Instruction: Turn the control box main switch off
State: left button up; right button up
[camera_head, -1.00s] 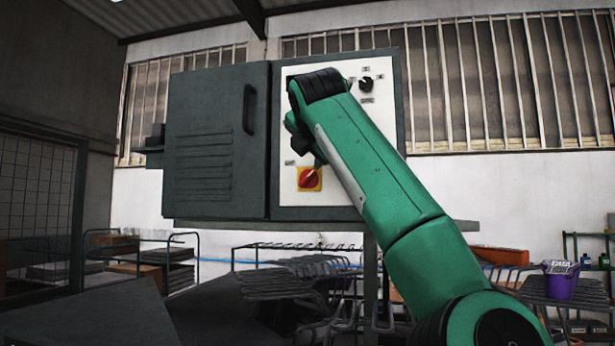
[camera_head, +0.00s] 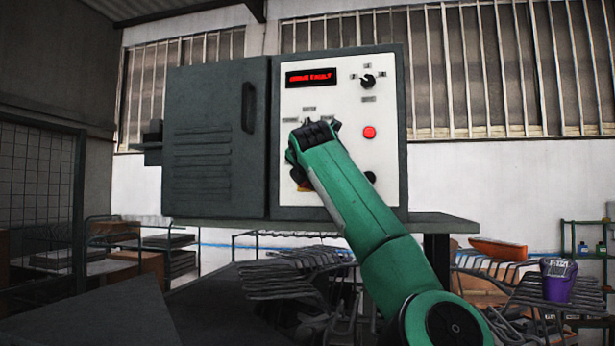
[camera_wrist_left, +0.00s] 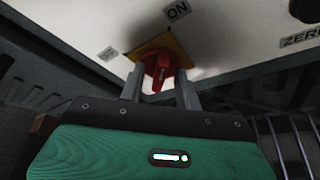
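The main switch is a red rotary knob (camera_wrist_left: 157,66) on a yellow plate (camera_wrist_left: 172,42) in the left wrist view. An ON label (camera_wrist_left: 178,10) is beyond it, and a smaller label (camera_wrist_left: 107,53) is to its left. My left gripper (camera_wrist_left: 158,80) has its two fingers apart, one on each side of the knob; firm contact cannot be made out. In the head view the green arm and gripper (camera_head: 305,160) cover most of the switch on the control box's white panel (camera_head: 335,105). My right gripper is not in view.
The panel also carries a lit red display (camera_head: 311,78), a black selector (camera_head: 368,80), a red button (camera_head: 369,132) and a black knob (camera_head: 370,176). The box's grey door (camera_head: 216,140) is at left. Racks and a purple bucket (camera_head: 559,280) stand behind.

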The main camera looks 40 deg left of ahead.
pick_arm(q)
grip_shut()
jog(key=shift+n, duration=0.3)
jog(key=n+t+h+b, duration=0.1)
jog(key=n+h+b, duration=0.1)
jog(key=n, duration=0.2)
jog(key=n+t+h+b, duration=0.1)
jog(key=n+h+b, duration=0.1)
jog(key=n, duration=0.1)
jog(key=n+t+h+b, duration=0.2)
jog(key=n+h, duration=0.1)
jog(key=n, duration=0.1)
jog(key=shift+s+a+n, duration=0.2)
jog(key=shift+a+n, duration=0.1)
jog(key=shift+a, duration=0.1)
dwell(0.7)
grip_release()
jog(key=shift+s+b, duration=0.1)
jog(key=shift+b, duration=0.25)
